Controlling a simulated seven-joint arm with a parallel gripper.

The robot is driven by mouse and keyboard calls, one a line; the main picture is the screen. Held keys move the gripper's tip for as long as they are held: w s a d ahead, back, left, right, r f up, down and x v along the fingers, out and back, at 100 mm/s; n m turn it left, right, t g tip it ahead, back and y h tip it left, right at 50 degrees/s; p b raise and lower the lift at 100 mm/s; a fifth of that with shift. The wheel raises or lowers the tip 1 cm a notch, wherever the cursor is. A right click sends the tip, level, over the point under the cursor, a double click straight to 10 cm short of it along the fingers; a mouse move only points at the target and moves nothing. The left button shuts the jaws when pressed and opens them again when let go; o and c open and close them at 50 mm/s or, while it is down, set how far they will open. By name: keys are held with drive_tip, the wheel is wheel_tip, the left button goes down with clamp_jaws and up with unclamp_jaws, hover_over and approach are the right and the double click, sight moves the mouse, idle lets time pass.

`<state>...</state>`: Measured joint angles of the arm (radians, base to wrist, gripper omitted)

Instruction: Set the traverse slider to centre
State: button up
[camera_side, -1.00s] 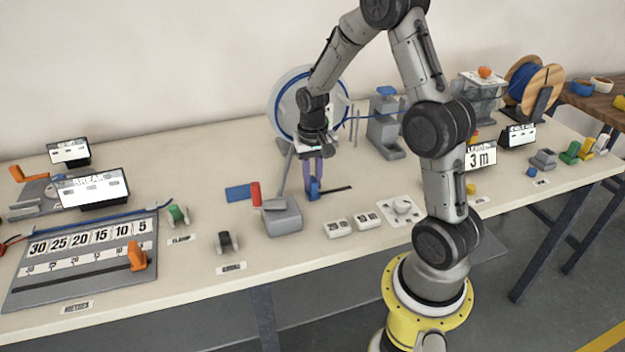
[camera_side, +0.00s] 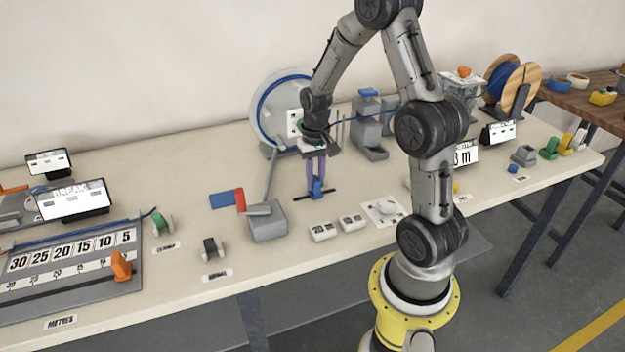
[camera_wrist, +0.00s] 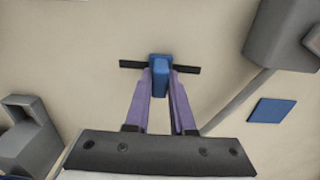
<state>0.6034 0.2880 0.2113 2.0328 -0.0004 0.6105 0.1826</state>
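The traverse slider is a small blue block (camera_side: 317,187) on a thin dark rail (camera_side: 300,197) that lies on the table. In the wrist view the blue block (camera_wrist: 160,75) sits about midway along the dark rail (camera_wrist: 188,69), with similar lengths showing on both sides. My gripper (camera_side: 317,177) points down over it. Its two purple fingers (camera_wrist: 161,78) stand at the left and right sides of the block and appear closed against it. The block's lower part and the middle of the rail are hidden.
A grey box with a lever (camera_side: 268,222) and a red handle (camera_side: 240,200) stands left of the rail, beside a blue pad (camera_side: 222,200). A large reel (camera_side: 280,110) and grey post (camera_side: 368,125) stand behind.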

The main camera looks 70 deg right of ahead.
sight(315, 178)
drive_tip(key=o, duration=0.5)
drive_tip(key=shift+c, duration=0.2)
drive_tip(key=shift+r, duration=0.15)
wheel_tip(315, 178, up, 14)
drive_tip(key=shift+f, duration=0.2)
